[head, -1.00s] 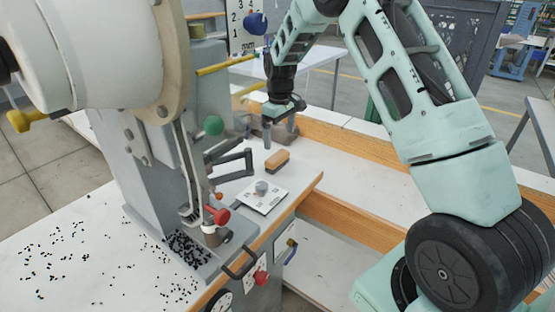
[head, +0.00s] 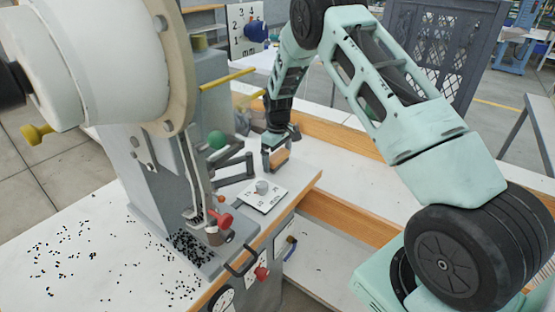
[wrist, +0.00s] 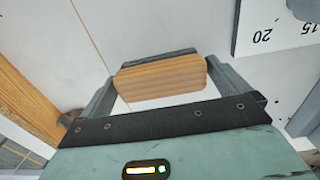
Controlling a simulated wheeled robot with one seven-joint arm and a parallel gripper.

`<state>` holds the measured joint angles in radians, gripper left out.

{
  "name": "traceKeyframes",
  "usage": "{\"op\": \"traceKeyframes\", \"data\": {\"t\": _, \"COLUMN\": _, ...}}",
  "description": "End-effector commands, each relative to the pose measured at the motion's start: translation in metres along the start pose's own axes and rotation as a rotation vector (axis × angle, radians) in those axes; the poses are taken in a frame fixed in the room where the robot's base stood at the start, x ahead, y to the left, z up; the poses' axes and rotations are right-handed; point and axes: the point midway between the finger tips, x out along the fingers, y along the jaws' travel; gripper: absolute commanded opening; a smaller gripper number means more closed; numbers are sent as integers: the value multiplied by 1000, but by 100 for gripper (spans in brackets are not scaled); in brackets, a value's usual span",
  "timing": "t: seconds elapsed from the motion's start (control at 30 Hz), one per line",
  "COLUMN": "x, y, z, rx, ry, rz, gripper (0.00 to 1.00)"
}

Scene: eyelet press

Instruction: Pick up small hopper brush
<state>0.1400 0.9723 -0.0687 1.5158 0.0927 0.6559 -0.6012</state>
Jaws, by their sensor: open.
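The small hopper brush (head: 280,157) has a light wooden back and lies on the white tabletop beside the press. In the wrist view its wooden back (wrist: 160,77) shows between the two fingers, with a dark strip along its far edge. My gripper (head: 277,162) is open and lowered over the brush, one finger on each side of it. In the wrist view my gripper (wrist: 158,85) shows small gaps between the fingers and the brush ends. I cannot tell whether the fingertips touch the table.
The eyelet press (head: 170,190) stands just left, with a green knob (head: 217,140) and dark lever arms near my gripper. A white dial plate (head: 263,195) lies in front of the brush. A wooden ledge (head: 325,136) runs behind. Black eyelets (head: 90,260) are scattered at left.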

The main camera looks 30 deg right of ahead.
Motion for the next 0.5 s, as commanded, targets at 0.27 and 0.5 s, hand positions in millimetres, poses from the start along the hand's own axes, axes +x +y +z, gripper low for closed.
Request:
{"op": "traceKeyframes", "data": {"t": 0.27, "x": 0, "y": 0, "z": 0, "rx": 1, "ry": 0, "rz": 0, "gripper": 67}}
{"op": "traceKeyframes", "data": {"t": 0.5, "x": -4, "y": 0, "z": 0, "rx": 1, "ry": 1, "rz": 0, "gripper": 67}}
